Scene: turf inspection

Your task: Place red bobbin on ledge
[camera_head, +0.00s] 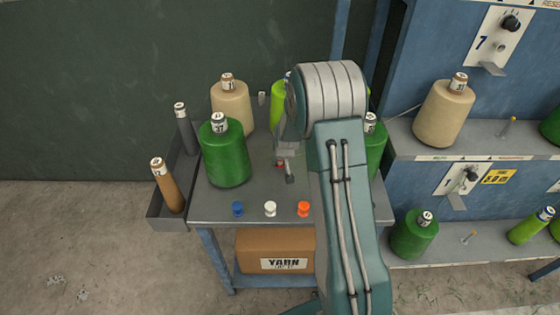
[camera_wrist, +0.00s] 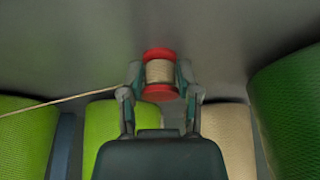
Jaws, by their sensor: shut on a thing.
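The red bobbin (camera_wrist: 160,74), with red ends and pale thread, is between the fingers of my gripper (camera_wrist: 160,82) in the wrist view. The fingers are shut on its sides. In the head view my gripper (camera_head: 285,165) is over the grey table, and only a bit of red (camera_head: 280,163) shows there; my arm hides much of it. The blue machine at right has an upper grey ledge (camera_head: 480,146) and a lower one (camera_head: 470,250); which is the task's ledge I cannot tell. My gripper is apart from both, to their left.
The table (camera_head: 225,207) bears green and cream cones, with blue (camera_head: 237,208), white (camera_head: 270,208) and orange (camera_head: 304,208) bobbins at its front. A cream cone (camera_head: 443,113) stands on the upper ledge, beside a small peg (camera_head: 508,128). A yarn box (camera_head: 275,250) sits below.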

